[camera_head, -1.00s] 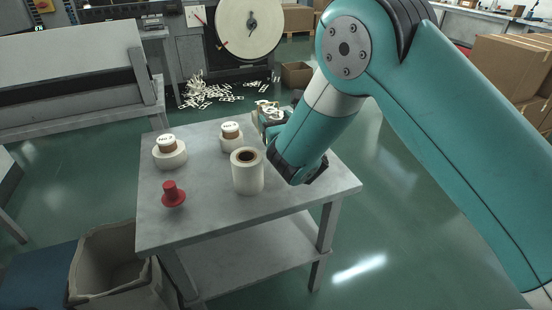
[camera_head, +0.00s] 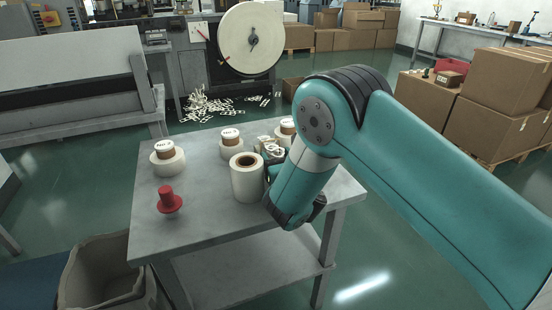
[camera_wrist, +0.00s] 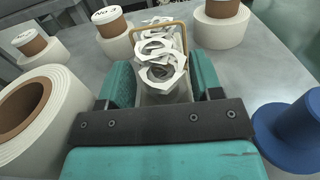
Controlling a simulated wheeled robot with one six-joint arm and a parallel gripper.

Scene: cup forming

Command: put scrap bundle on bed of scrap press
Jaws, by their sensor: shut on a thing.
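My gripper (camera_wrist: 163,78) is shut on the scrap bundle (camera_wrist: 160,52), a loose bunch of white ring-shaped paper offcuts with a tan band around it. The bundle sits between the two teal fingers. In the head view the bundle (camera_head: 273,147) shows just above my gripper (camera_head: 272,166), over the right part of the grey table (camera_head: 205,220), behind and right of a big white roll. Whether it touches the tabletop cannot be told. I cannot identify the scrap press or its bed for certain in these views.
The white roll (camera_head: 247,180) stands close left of my gripper. Several smaller rolls with labelled brown cores (camera_head: 168,160) stand further back. A red knob-shaped piece (camera_head: 169,200) is front left; a blue one (camera_wrist: 292,133) is right of my gripper. Scraps litter the floor behind.

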